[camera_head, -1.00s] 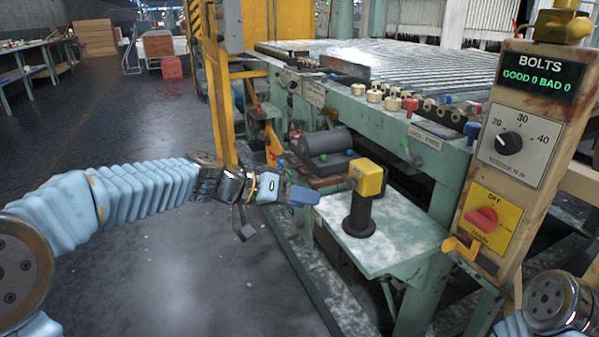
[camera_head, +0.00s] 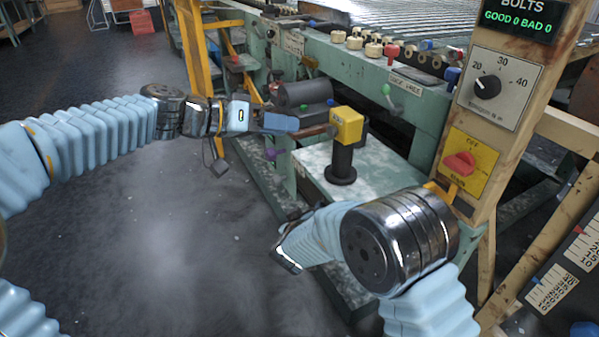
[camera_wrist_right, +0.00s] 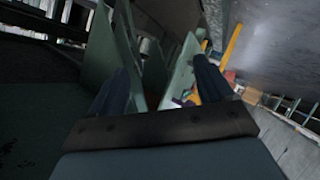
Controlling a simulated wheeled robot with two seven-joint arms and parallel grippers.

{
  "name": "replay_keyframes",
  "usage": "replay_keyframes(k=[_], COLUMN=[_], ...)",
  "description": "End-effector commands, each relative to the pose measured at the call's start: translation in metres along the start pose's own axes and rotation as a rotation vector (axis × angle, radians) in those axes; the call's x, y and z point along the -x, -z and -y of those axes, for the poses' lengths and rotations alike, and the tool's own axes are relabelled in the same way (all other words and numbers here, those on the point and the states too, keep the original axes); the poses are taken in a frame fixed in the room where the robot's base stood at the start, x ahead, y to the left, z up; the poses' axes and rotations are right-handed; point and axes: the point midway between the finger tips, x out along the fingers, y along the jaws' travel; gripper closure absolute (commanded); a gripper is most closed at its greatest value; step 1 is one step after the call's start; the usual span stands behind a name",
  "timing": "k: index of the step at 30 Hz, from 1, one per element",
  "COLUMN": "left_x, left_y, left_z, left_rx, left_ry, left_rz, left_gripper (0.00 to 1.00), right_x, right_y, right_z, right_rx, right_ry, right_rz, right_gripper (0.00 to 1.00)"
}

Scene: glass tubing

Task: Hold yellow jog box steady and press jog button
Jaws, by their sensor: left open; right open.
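The yellow jog box (camera_head: 347,125) sits on top of a black post (camera_head: 341,163) with a round base on a pale green shelf. My left gripper (camera_head: 282,123) is open, just left of the box and apart from it, its blue finger pointing toward it. The jog button is not clear in these views. My right arm is in front of the shelf; its gripper is mostly hidden by its own links in the head view. In the right wrist view my right gripper (camera_wrist_right: 165,90) is open, with no held object showing between its fingers.
The shelf (camera_head: 385,172) is part of a green machine frame with rollers behind. A control panel (camera_head: 490,95) with a dial and red main switch (camera_head: 460,163) stands at right. A yellow post (camera_head: 190,50) rises behind my left arm.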

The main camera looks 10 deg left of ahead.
Motion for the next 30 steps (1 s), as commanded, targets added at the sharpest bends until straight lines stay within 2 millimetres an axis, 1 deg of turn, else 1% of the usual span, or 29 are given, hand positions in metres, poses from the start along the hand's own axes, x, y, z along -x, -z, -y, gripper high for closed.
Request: replay_keyframes(k=[1,2,3,5,6,7,9,12,15,19,23,26,30], left_x=[0.0,0.0,0.0,0.0,0.0,0.0,0.0,0.0,0.0,0.0,0.0,0.0,0.0], left_y=[0.0,0.0,0.0,0.0,0.0,0.0,0.0,0.0,0.0,0.0,0.0,0.0,0.0], left_z=[0.0,0.0,0.0,0.0,0.0,0.0,0.0,0.0,0.0,0.0,0.0,0.0,0.0], left_rx=[0.0,0.0,0.0,0.0,0.0,0.0,0.0,0.0,0.0,0.0,0.0,0.0,0.0], left_ry=[0.0,0.0,0.0,0.0,0.0,0.0,0.0,0.0,0.0,0.0,0.0,0.0,0.0], left_rz=[0.0,0.0,0.0,0.0,0.0,0.0,0.0,0.0,0.0,0.0,0.0,0.0,0.0], left_gripper=[0.57,0.57,0.57,0.57,0.57,0.57,0.57,0.57,0.57,0.57,0.57,0.57,0.57], right_x=[0.015,0.024,0.037,0.06,0.075,0.081,0.091,0.113,0.131,0.143,0.138,0.126,0.105], right_y=[0.035,0.053,0.077,0.11,0.13,0.136,0.137,0.136,0.132,0.128,0.125,0.122,0.118], right_z=[0.007,0.01,0.013,0.019,0.014,-0.001,-0.031,-0.057,-0.071,-0.08,-0.09,-0.104,-0.126], right_rx=[0.027,0.043,0.063,0.083,0.044,-0.046,-0.249,-0.47,-0.612,-0.699,-0.716,-0.714,-0.712], right_ry=[-0.032,-0.056,-0.085,-0.131,-0.194,-0.281,-0.448,-0.631,-0.757,-0.837,-0.855,-0.855,-0.854], right_rz=[-0.05,-0.073,-0.101,-0.136,-0.15,-0.147,-0.14,-0.148,-0.157,-0.163,-0.164,-0.163,-0.164], right_gripper=[0.2,0.2,0.2,0.2,0.2,0.2,0.2,0.2,0.2,0.2,0.2,0.2,0.2])
